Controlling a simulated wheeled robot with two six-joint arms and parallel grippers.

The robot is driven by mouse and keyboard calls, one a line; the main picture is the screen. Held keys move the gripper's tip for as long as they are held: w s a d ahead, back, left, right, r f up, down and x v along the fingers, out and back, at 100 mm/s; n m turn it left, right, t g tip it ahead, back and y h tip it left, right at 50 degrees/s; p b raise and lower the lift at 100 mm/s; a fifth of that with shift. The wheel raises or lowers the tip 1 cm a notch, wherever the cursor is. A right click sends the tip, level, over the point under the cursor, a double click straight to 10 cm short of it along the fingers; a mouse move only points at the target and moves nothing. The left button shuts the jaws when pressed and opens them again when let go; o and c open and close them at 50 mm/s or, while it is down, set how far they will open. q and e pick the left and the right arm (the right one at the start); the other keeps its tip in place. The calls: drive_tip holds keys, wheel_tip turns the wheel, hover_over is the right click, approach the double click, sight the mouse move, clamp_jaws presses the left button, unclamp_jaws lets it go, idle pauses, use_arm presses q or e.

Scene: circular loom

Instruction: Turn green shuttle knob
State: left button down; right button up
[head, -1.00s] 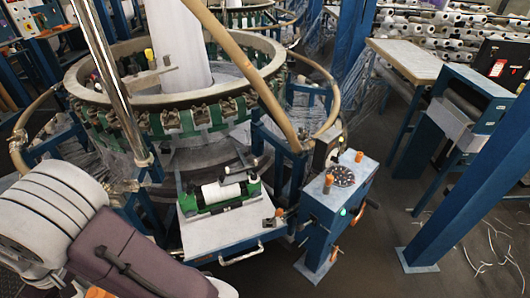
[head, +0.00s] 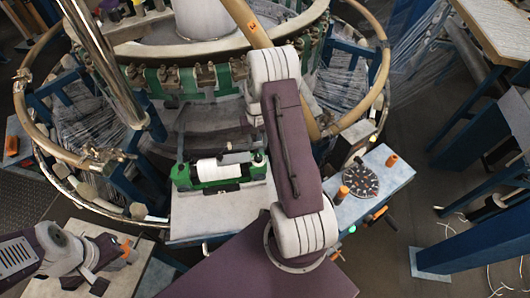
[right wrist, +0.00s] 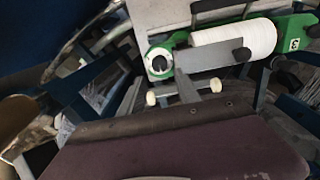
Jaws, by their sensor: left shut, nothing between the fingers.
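The green shuttle (head: 220,184) lies on a grey table plate (head: 205,222) beside the loom ring, with a white roll (head: 218,168) in it. In the right wrist view the shuttle's green end (right wrist: 180,42) carries a round dark-and-white knob (right wrist: 159,62), left of the white roll (right wrist: 235,42). A grey bar-like part (right wrist: 187,88) points toward that knob; I cannot tell if they touch. My right arm reaches over the plate's right side; its gripper is hidden behind the arm in the head view. My left gripper (head: 116,268) is shut and empty at lower left, away from the shuttle.
A blue control box (head: 385,180) with a dark dial (head: 360,181) and orange knobs stands right of my right arm. The loom ring (head: 140,50) fills the back. A tan pole (head: 247,22) slants behind my arm. A blue post (head: 470,250) stands at right.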

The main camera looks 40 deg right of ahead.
drive_tip(key=shift+a+f, duration=0.1)
drive_tip(key=shift+f, duration=0.2)
drive_tip(key=f, duration=0.2)
drive_tip(key=f+p, duration=0.1)
drive_tip(key=f, duration=0.5)
drive_tip(key=shift+w+d, duration=0.15)
drive_tip(key=shift+d, duration=0.1)
drive_tip(key=shift+a+f, duration=0.1)
drive_tip(key=shift+f, duration=0.25)
clamp_jaws()
